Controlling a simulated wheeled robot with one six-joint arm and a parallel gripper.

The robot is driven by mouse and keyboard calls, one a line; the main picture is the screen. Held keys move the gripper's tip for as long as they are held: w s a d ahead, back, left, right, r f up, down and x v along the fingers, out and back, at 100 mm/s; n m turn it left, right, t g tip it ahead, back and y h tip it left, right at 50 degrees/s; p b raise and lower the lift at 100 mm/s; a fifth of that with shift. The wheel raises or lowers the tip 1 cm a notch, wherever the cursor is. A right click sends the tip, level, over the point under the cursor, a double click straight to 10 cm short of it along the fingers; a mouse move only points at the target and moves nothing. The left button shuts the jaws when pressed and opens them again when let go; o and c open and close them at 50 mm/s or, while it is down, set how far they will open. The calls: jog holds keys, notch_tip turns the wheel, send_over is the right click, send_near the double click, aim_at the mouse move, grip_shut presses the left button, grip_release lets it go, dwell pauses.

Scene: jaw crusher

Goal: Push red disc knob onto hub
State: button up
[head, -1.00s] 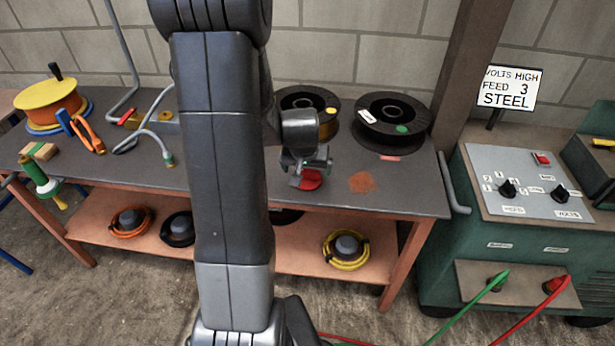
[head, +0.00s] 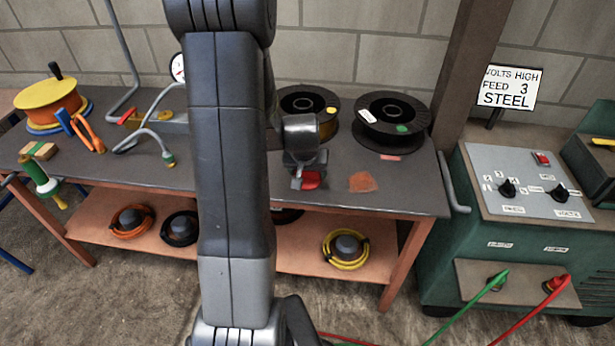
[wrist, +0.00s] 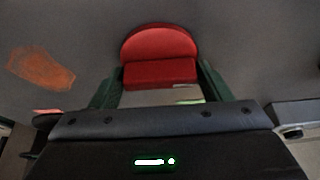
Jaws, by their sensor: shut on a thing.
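The red disc knob (wrist: 160,48) is between the two green fingers of my gripper (wrist: 158,88) in the wrist view, with the grey bench top behind it. In the head view the red knob (head: 311,179) shows just below my gripper (head: 306,172), over the front part of the bench. My gripper is shut on the knob. I cannot tell whether the knob touches the bench. The hub cannot be made out for certain; two dark spools with central hubs, a left spool (head: 309,95) and a right spool (head: 398,112), lie at the back of the bench.
An orange-brown patch (head: 362,182) lies on the bench (head: 415,188) right of my gripper. A hose with a gauge (head: 178,68), orange pliers (head: 88,134) and a yellow reel (head: 48,95) are to the left. A green machine (head: 520,185) with dials stands at the right.

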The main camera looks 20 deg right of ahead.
notch_tip(320, 180, up, 10)
jog(key=shift+r, duration=0.1)
dwell(0.5)
